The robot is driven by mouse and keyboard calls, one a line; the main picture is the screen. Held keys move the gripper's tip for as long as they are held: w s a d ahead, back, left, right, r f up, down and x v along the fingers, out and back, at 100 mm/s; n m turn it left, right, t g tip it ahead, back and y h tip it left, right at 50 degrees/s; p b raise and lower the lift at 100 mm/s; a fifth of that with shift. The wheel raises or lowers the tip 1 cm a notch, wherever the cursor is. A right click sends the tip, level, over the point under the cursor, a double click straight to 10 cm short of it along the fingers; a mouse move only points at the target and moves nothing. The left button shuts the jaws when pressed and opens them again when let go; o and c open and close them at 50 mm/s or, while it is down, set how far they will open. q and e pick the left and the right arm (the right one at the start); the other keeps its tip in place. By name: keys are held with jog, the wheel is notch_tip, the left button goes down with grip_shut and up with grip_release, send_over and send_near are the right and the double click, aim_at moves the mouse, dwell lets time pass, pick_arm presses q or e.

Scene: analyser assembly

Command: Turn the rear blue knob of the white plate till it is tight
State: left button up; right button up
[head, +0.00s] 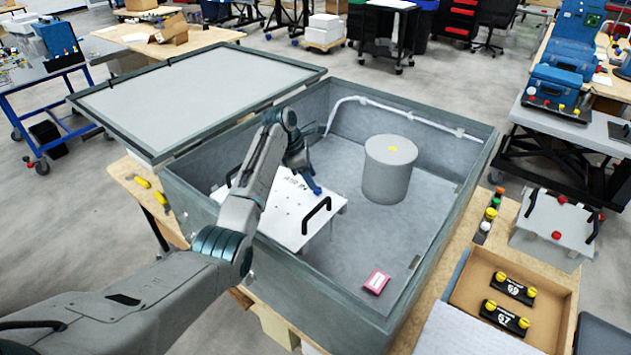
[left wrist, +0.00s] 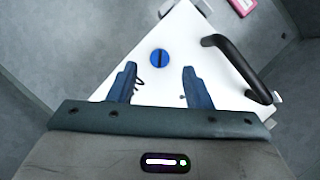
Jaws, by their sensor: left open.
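The white plate (head: 290,228) lies inside the grey open box, at its left side, with a black handle (head: 316,214) near its right corner. My left gripper (head: 314,186) is above the plate, pointing down. In the left wrist view the blue knob (left wrist: 160,58), round with a dark slot, sits on the white plate (left wrist: 222,88). It shows just ahead of the fingertips, between their lines. The left gripper (left wrist: 159,69) is open and empty, one blue finger to each side. The knob cannot be made out in the head view. My right gripper is not in view.
The box (head: 330,308) has high walls around the plate. A grey cylinder (head: 388,178) stands in it, with a white pipe (head: 402,117) along the back and a pink block (head: 376,281) on the floor. The open lid (head: 200,92) is at left; a cardboard tray (head: 548,320) is at right.

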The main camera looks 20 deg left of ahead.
aim_at(318, 191)
pick_arm(q)
jog(key=shift+p+x, duration=0.4)
jog(key=shift+x, duration=1.75)
grip_shut()
jog(key=shift+a, duration=0.1)
